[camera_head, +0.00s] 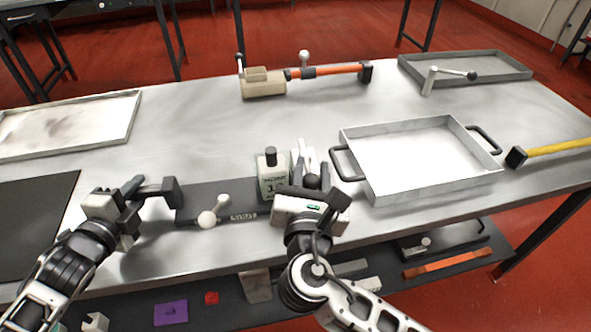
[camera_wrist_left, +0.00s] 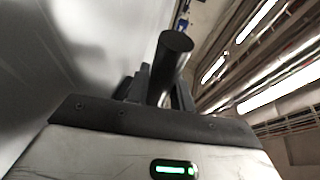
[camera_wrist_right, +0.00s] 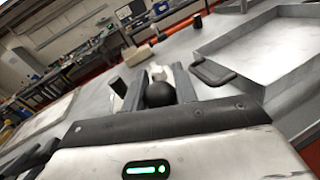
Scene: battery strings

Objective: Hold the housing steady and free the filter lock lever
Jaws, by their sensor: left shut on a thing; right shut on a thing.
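The housing (camera_head: 268,182) is a pale grey-green block with a dark cap and printed lettering, standing at the right end of a dark plate near the table's front edge. My right gripper (camera_head: 312,188) is shut on a black ball knob (camera_wrist_right: 160,93), seemingly the lever's end; a white part (camera_head: 302,156) stands behind it. My left gripper (camera_head: 150,190) is left of the plate, shut on a dark round bar (camera_wrist_left: 165,68). What the bar joins is unclear. A small lever with a white ball (camera_head: 207,218) lies on the plate by a label.
An empty grey tray with black handles (camera_head: 445,193) stands to the right. A yellow-handled tool (camera_head: 555,148) lies beyond it. At the back are a beige block with an orange bar (camera_head: 263,89) and a flat tray (camera_head: 485,58). Another tray (camera_head: 130,110) is at left.

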